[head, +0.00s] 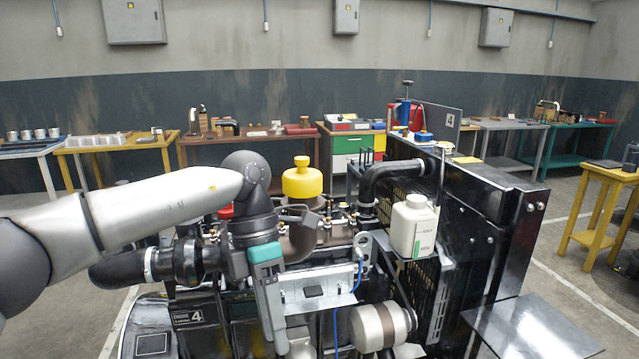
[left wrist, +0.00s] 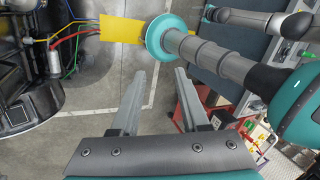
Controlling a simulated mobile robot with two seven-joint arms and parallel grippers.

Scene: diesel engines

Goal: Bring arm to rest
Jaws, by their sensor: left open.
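My left arm comes in from the left in the head view and bends down at its elbow over the engine (head: 195,318). My left gripper (head: 275,318) points downward in front of the engine, below a teal band. In the left wrist view its two grey fingers (left wrist: 160,85) stand apart with nothing between them. Grey floor shows past the fingertips. In the head view I cannot tell whether the gripper touches the engine. My right gripper is not seen in either view.
The engine carries a yellow cap (head: 302,180), a white jug (head: 414,226) and a black pipe (head: 385,180). A black radiator housing (head: 480,215) stands at right. Workbenches line the back wall. A yellow stool (head: 600,210) stands on open floor at far right.

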